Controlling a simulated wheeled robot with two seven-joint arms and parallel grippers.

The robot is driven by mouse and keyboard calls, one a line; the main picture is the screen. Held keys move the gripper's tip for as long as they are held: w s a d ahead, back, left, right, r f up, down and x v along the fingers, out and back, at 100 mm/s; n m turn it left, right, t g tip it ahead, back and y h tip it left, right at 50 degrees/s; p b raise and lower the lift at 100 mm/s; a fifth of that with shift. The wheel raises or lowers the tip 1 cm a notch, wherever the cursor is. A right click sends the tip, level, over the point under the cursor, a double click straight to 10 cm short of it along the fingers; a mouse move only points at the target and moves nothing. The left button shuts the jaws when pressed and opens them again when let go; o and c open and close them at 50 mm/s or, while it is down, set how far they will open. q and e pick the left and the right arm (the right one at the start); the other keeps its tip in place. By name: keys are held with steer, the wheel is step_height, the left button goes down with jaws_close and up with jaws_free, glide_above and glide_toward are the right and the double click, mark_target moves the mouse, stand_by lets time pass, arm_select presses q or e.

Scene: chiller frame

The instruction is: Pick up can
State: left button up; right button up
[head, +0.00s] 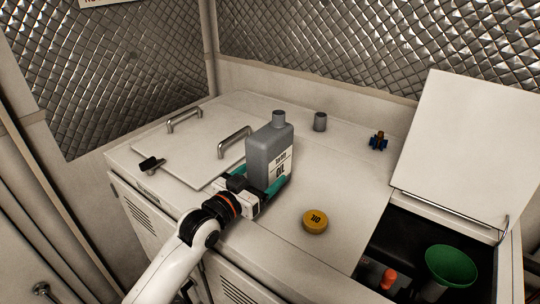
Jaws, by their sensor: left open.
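The can is a grey oil bottle (268,152) with a pale label, standing upright on the white cabinet top in the head view. My left gripper (264,180) is at its lower part. Its green-tipped fingers are open, one on the left side of the can and one on the right near its base. I cannot tell whether the fingers touch it. Part of the can's lower front is hidden by the gripper. My right gripper is not in view.
A yellow oil cap (315,221) lies right of the can. A small grey cylinder (320,121) and a blue-orange valve (378,141) stand behind. A raised lid (465,150) adjoins an open dark compartment with a green funnel (451,266). Metal handles (235,142) rise at left.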

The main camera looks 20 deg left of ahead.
arm_select(q)
steer(key=shift+x, duration=1.55)
steer(key=shift+s, duration=0.15)
steer(key=c, duration=0.4)
steer(key=shift+r, duration=0.15)
steer(key=c, duration=1.2)
